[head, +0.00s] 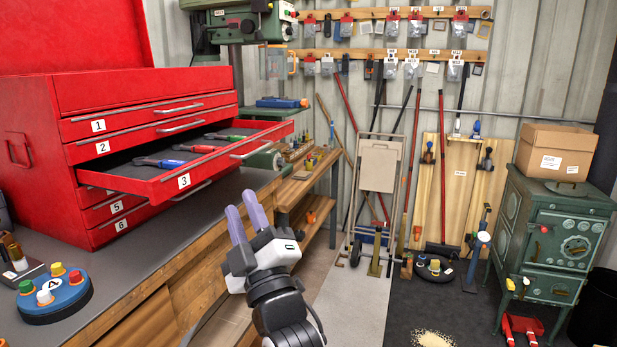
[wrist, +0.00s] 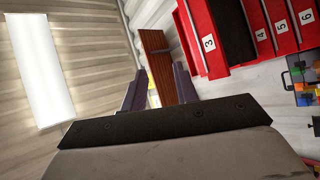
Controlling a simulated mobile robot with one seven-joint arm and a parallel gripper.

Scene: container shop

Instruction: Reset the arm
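My gripper (head: 241,203) is in the middle of the head view, in front of the red tool chest (head: 150,95) and its open drawer. Its two purple fingers point up and stand a little apart, with nothing seen held between them. In the wrist view the fingers (wrist: 159,72) are also apart. A brown wooden strip (wrist: 155,48) shows beyond them, apparently in the background. My arm's dark wrist comes up from the bottom of the head view.
Drawer 3 (head: 183,181) is pulled out, holding tools with red, blue and green handles. The workbench (head: 150,245) carries a round blue base with colored knobs (head: 52,295). A green stove (head: 553,240) bears a cardboard box (head: 556,150).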

